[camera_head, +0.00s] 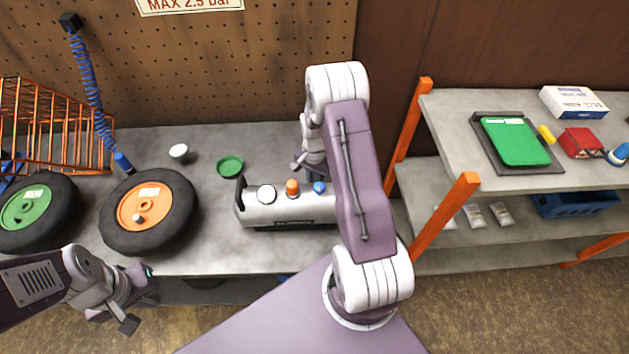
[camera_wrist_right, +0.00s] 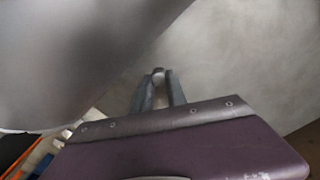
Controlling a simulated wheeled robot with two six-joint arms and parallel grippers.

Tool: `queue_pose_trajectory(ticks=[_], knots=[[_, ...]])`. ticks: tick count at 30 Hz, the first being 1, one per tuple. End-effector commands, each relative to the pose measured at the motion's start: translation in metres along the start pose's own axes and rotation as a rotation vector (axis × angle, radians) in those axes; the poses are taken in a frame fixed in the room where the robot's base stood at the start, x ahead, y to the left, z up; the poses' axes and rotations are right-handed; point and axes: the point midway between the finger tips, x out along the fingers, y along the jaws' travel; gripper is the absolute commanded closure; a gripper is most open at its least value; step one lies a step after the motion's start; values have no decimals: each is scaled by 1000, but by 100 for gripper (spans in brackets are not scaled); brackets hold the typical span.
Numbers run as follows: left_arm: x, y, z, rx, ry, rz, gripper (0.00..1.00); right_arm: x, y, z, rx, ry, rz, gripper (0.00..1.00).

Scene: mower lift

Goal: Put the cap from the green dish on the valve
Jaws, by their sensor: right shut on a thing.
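The green dish (camera_head: 230,165) sits on the grey workbench, and I see no cap in it. My right gripper (camera_head: 303,166) is over the back of the bench, right of the dish and partly hidden by its own arm. In the right wrist view its fingers (camera_wrist_right: 158,82) are shut on a small grey thing at their tips, probably the cap (camera_wrist_right: 158,72). The valve is too small to make out; a wheel with an orange hub (camera_head: 133,206) and a wheel with a green hub (camera_head: 22,208) are at the left. My left gripper (camera_head: 114,319) is open and empty before the bench's front edge.
A grey unit (camera_head: 262,213) with a gauge and orange and blue knobs stands right of the dish. A small white-topped thing (camera_head: 179,151), a blue coiled hose (camera_head: 90,85) and an orange wire rack (camera_head: 50,125) are at the left. A shelf (camera_head: 450,130) stands right.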

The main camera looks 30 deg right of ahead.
Motion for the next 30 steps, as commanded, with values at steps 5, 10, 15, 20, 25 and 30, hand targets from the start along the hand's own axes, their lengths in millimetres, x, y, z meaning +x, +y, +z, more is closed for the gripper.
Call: queue_pose_trajectory(ticks=[5,10,15,20,25,30], knots=[[2,0,0,0,0,0,100,3,0,0,0,0,0,71],[2,0,0,0,0,0,100,3,0,0,0,0,0,60],[1,0,0,0,0,0,100,2,0,0,0,0,0,60],[1,0,0,0,0,0,100,-19,-1,-1,0,4,-3,60],[3,0,0,0,0,0,100,-65,-1,-1,0,5,-4,60],[4,0,0,0,0,0,100,-102,0,-1,0,3,-3,60]])
